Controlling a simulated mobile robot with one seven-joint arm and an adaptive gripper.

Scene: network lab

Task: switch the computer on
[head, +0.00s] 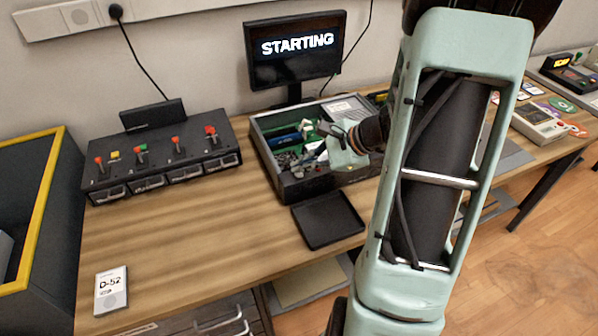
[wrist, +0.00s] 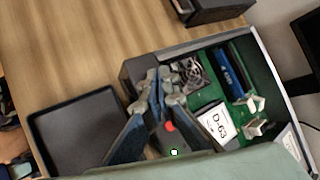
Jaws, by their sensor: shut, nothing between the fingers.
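The computer is an open grey case (head: 262,122) on the wooden table, with a green board and parts inside; the wrist view also shows the case (wrist: 272,68). The monitor (head: 296,76) behind it is lit and reads "STARTING". My gripper (head: 325,130) is shut and empty over the case, and its fingertips meet near the case's front side in the wrist view (wrist: 157,84). Between the fingers show a red round spot (wrist: 169,126) and a lit green spot (wrist: 174,152) on a dark surface. Whether the fingertips touch anything is unclear.
A black tray (head: 327,219) lies in front of the case. A dark box with several red, yellow and green controls (head: 160,156) stands to the left. A card reading "D-52" (head: 111,290) lies at the front left. The table's left middle is clear.

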